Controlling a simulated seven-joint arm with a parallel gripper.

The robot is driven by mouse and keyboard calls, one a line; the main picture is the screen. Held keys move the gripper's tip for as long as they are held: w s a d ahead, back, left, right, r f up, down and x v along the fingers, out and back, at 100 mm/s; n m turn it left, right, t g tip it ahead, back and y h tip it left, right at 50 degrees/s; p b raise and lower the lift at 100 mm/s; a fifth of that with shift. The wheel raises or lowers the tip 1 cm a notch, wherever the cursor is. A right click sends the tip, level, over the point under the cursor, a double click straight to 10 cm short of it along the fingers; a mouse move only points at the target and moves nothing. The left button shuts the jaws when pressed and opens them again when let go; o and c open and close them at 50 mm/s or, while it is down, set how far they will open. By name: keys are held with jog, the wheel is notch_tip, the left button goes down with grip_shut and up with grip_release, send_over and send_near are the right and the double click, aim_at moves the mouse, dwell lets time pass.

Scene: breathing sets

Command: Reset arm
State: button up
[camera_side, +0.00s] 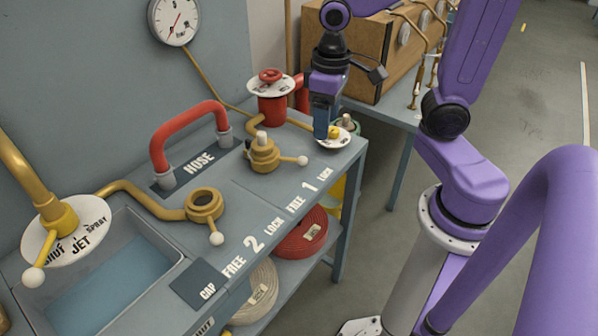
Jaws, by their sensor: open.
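My gripper (322,128) is open and points down over the right end of the grey bench, close to a white round plate (338,143) with a small yellow piece (333,132) on it. I cannot tell whether the fingers touch the yellow piece. My purple arm comes in from the right side of the view. Nothing shows held in the fingers, though the fingertips are partly hard to make out.
The bench (262,196) carries a brass coupling (263,153) with a lever, a second brass ring (204,205), a red hose handle (187,132) and a red valve (270,82). A wooden box (362,50) stands behind. Hose coils (302,234) lie below. The floor on the right is clear.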

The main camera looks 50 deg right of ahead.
jog(key=s+a+f+n, duration=0.1)
jog(key=s+a+n, duration=0.2)
jog(key=s+n, duration=0.6)
jog(key=s, duration=0.4)
jog(key=shift+s+a+f, duration=0.15)
jog(key=shift+s+f, duration=0.05)
